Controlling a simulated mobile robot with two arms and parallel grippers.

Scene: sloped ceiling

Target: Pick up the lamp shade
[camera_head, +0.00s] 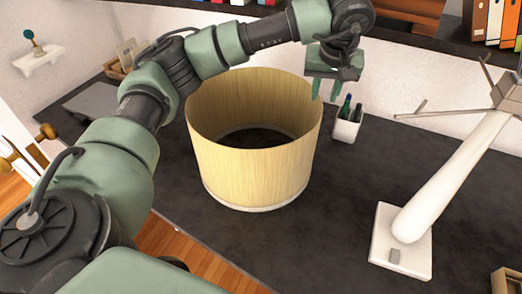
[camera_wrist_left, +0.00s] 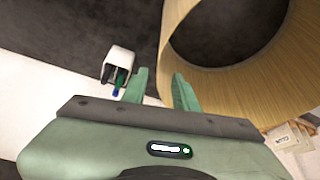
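The lamp shade (camera_head: 252,172) is a pale yellow, wood-grained open cylinder standing upright on the dark desk. In the left wrist view the lamp shade (camera_wrist_left: 235,95) fills the upper right, with its rim and hollow inside showing. My left gripper (camera_head: 326,96) is open at the shade's far right rim, fingers pointing down. I cannot tell whether the fingers touch or straddle the wall. My right gripper is not in view.
A white pen cup (camera_head: 347,128) with pens stands close to the gripper, right of the shade. A white lamp stand (camera_head: 445,185) with thin rods at its top stands on the right. The dark desk (camera_head: 330,235) is clear in front of the shade. A shelf with binders (camera_head: 495,22) is behind.

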